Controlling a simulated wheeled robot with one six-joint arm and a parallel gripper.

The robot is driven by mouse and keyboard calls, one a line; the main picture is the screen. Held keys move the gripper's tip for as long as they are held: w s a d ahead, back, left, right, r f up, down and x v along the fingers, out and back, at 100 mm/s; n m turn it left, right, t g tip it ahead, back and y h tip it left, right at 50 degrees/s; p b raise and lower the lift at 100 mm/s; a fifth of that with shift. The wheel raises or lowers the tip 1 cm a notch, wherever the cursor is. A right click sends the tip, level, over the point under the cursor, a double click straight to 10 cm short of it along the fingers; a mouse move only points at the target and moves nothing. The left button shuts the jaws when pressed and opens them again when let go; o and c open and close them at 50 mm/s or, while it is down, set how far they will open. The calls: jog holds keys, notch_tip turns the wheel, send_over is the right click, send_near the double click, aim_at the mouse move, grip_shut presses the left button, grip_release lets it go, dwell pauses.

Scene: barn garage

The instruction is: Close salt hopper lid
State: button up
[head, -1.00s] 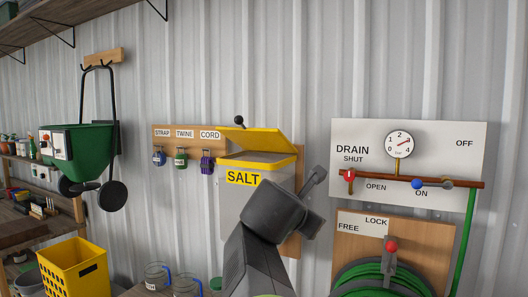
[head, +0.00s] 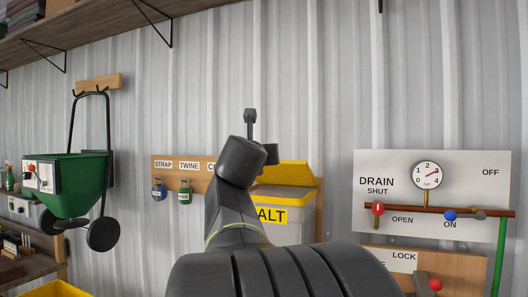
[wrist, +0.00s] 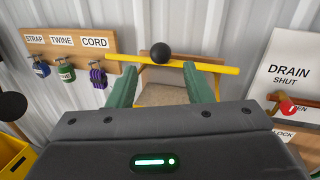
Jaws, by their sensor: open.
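The salt hopper (head: 285,232) hangs on the wall in the head view, its yellow SALT label partly hidden by my arm. Its yellow lid (head: 300,172) stands raised at a slant above the box. In the wrist view, the lid's yellow edge (wrist: 222,68) runs across beyond my fingers, with a black ball knob (wrist: 160,53) on it. My gripper (wrist: 163,70) is open and empty, its green fingers apart on either side of the knob's line in the picture. I cannot tell whether they touch the lid. The head view hides the knob behind my arm.
The DRAIN panel (head: 435,180) with gauge and valves is to the right. A green spreader (head: 75,185) hangs farther left. A shelf (head: 110,30) runs above.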

jog(key=w, duration=0.4)
jog(key=w+d+p, duration=0.1)
jog(key=w, duration=0.1)
jog(key=shift+w, duration=0.4)
jog(key=shift+c, duration=0.3)
grip_shut()
jog(key=shift+f, duration=0.1)
